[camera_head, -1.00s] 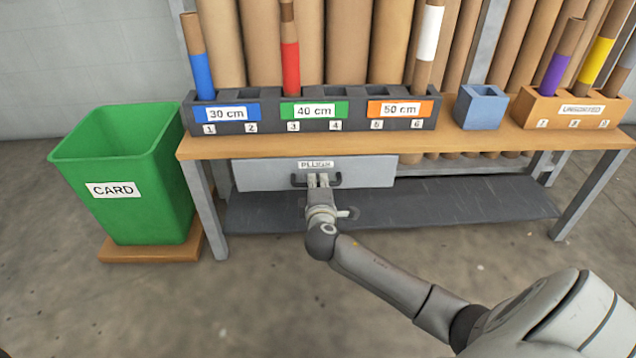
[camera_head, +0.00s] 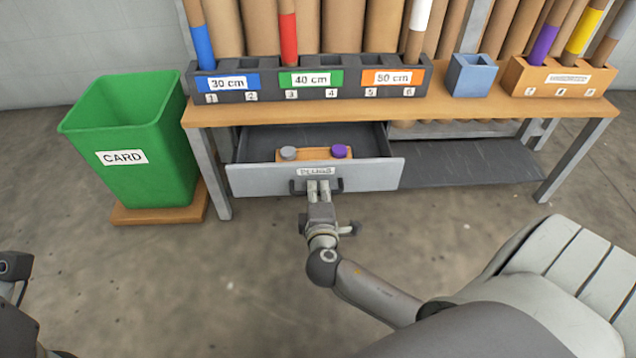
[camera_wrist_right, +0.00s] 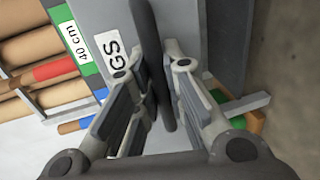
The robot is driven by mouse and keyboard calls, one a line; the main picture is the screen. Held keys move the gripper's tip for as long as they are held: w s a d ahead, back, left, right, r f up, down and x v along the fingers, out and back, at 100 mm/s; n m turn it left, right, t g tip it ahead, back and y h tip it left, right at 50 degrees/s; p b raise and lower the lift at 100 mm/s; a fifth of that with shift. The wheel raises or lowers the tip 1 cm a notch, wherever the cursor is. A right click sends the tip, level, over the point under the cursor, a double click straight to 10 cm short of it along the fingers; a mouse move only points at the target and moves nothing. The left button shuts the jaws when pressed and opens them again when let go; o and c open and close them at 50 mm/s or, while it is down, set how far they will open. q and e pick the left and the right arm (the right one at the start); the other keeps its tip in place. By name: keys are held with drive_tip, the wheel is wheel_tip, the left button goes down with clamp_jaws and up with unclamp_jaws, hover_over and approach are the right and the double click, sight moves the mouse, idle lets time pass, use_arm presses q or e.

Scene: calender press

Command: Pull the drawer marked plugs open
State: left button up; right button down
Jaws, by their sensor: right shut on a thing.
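The drawer marked plugs (camera_head: 250,180) is pulled out from under the table, with its inside showing. Its label sits above a dark handle (camera_head: 298,187). In the drawer lies an orange-brown holder (camera_head: 314,154) with a grey plug (camera_head: 288,153) and a purple plug (camera_head: 339,151). My right gripper (camera_head: 318,186) is shut on the handle at the middle of the drawer front. In the right wrist view the dark handle bar (camera_wrist_right: 160,75) runs between the two fingers. A dark part of my left arm shows at the lower left edge; its gripper jaws cannot be made out.
The wooden table (camera_head: 440,113) carries a dark rack (camera_head: 265,93) of tubes, a blue box (camera_head: 472,75) and an orange rack (camera_head: 545,78). A green CARD bin (camera_head: 130,140) stands left of the table. The floor in front is clear.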

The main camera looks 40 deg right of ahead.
drive_tip(key=c, duration=1.5)
unclamp_jaws()
drive_tip(key=v, duration=1.2)
drive_tip(key=shift+f, duration=0.1)
